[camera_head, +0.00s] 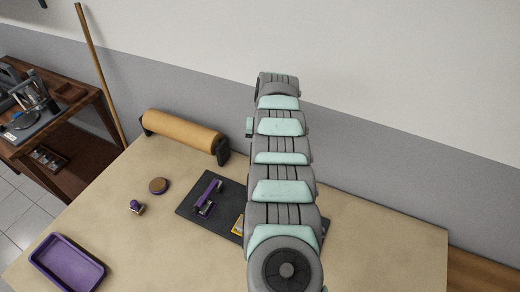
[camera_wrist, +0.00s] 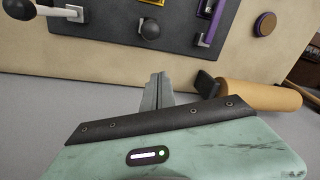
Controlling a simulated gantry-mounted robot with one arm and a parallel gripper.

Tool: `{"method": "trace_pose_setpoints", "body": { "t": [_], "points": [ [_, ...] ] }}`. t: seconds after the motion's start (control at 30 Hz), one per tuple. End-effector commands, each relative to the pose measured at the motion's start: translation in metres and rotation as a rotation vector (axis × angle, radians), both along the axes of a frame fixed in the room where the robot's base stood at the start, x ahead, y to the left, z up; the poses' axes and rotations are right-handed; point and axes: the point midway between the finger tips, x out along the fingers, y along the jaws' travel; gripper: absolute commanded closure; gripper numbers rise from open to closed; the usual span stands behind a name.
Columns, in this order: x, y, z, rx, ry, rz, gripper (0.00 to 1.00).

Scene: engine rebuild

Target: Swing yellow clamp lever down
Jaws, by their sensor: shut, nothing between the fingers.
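My gripper (camera_wrist: 158,92) shows in the wrist view with its fingers together and nothing between them. It is apart from the dark plate (camera_wrist: 105,40). A black ball knob (camera_wrist: 150,29) and a light rod with a black knob (camera_wrist: 20,9) are also on the plate. In the head view a small yellow piece (camera_head: 238,226) lies on the plate (camera_head: 188,208), partly hidden by my arm. I cannot make out the yellow lever's angle.
A purple clamp (camera_head: 207,197) stands on the plate's left part. A tan roller (camera_head: 182,132) lies at the table's back. A purple tray (camera_head: 68,264), a round brown piece (camera_head: 158,186) and a small purple-and-brass part (camera_head: 137,207) are at left. The table's right side (camera_head: 390,250) is clear.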

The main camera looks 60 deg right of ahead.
Motion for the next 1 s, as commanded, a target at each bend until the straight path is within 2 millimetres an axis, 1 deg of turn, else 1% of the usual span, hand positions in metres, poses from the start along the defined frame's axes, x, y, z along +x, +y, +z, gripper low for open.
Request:
{"method": "trace_pose_setpoints", "body": {
  "t": [0.03,0.1,0.3,0.33,0.47,0.5,0.53,1.0],
  "points": [
    [-0.001,-0.002,-0.010,-0.002,0.001,0.000,1.00],
    [0.002,-0.001,-0.023,-0.001,0.000,-0.001,1.00],
    [0.005,-0.001,-0.049,0.001,-0.001,-0.002,1.00],
    [0.006,-0.001,-0.059,0.000,-0.001,-0.001,1.00],
    [0.009,-0.002,-0.079,-0.002,-0.003,0.000,1.00],
    [0.011,0.001,-0.063,0.000,-0.002,0.000,1.00],
    [0.010,0.002,-0.060,0.000,-0.002,0.000,1.00],
    [0.001,0.017,-0.056,0.002,0.000,-0.001,1.00]
  ]
}}
